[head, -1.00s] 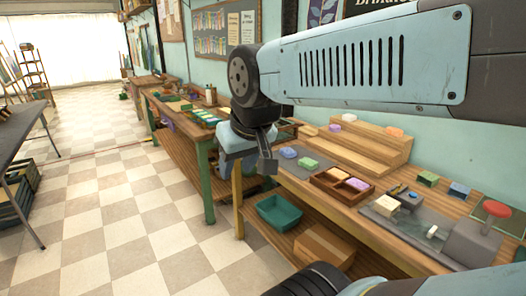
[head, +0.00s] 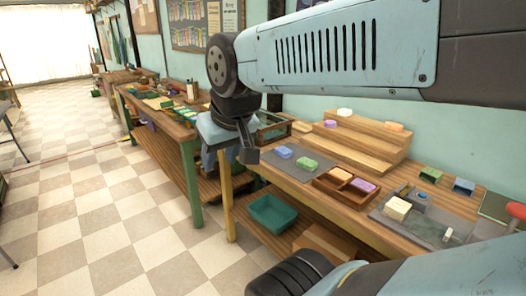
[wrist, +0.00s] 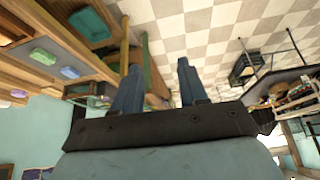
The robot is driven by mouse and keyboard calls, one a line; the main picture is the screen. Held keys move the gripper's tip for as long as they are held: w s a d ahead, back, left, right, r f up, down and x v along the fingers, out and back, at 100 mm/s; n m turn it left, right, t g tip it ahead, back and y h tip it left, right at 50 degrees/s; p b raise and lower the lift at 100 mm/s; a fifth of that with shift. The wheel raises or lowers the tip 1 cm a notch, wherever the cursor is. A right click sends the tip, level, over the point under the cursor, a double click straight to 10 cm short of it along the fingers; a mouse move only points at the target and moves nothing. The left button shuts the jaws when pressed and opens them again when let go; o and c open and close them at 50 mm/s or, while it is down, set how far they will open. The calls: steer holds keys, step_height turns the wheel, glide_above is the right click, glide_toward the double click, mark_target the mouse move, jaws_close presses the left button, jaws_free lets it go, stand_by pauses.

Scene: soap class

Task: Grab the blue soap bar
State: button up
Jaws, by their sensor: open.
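The blue soap bar (head: 283,152) lies on a dark grey mat (head: 270,160) near the left end of the right-hand wooden table, beside a green soap bar (head: 308,164). In the wrist view the blue bar (wrist: 69,72) shows at the left, outside the fingers. My gripper (head: 248,157) is left of the blue bar in the head view, apart from it. In the wrist view my gripper (wrist: 157,66) has its two fingers spread with nothing between them. Part of the gripper is hidden behind the arm link in the head view.
A wooden divided tray (head: 345,187) with soaps sits right of the mat. A stepped wooden stand (head: 360,143) rises behind. A green bin (head: 272,214) is on the lower shelf. Another workbench (head: 165,115) stands to the left. The checkered floor (head: 110,210) is open.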

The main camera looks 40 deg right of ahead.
steer(key=shift+d, duration=0.15)
steer(key=shift+o, duration=0.3)
steer(key=shift+o, duration=0.8)
steer(key=shift+w+d, duration=0.1)
steer(key=shift+w, duration=0.05)
steer(key=shift+o, duration=0.7)
steer(key=shift+w+d, duration=0.25)
steer(key=o, duration=0.7)
steer(key=w+d, duration=0.2)
steer(key=w+d+f+n+g+h, duration=0.1)
steer(key=w+d, duration=0.1)
steer(key=w, duration=0.1)
steer(key=w+d+f+n+g+h, duration=0.1)
steer(key=w+d, duration=0.1)
steer(key=w, duration=0.1)
steer(key=shift+d, duration=0.4)
steer(key=n+g+h, duration=0.4)
steer(key=n+h, duration=0.8)
steer(key=n, duration=0.4)
glide_toward(279, 151)
steer(key=shift+y, duration=0.3)
steer(key=x, duration=0.4)
steer(key=shift+s+d+f, duration=0.1)
steer(key=shift+s+d, duration=0.05)
steer(key=shift+s, duration=0.15)
steer(key=shift+x, duration=2.65)
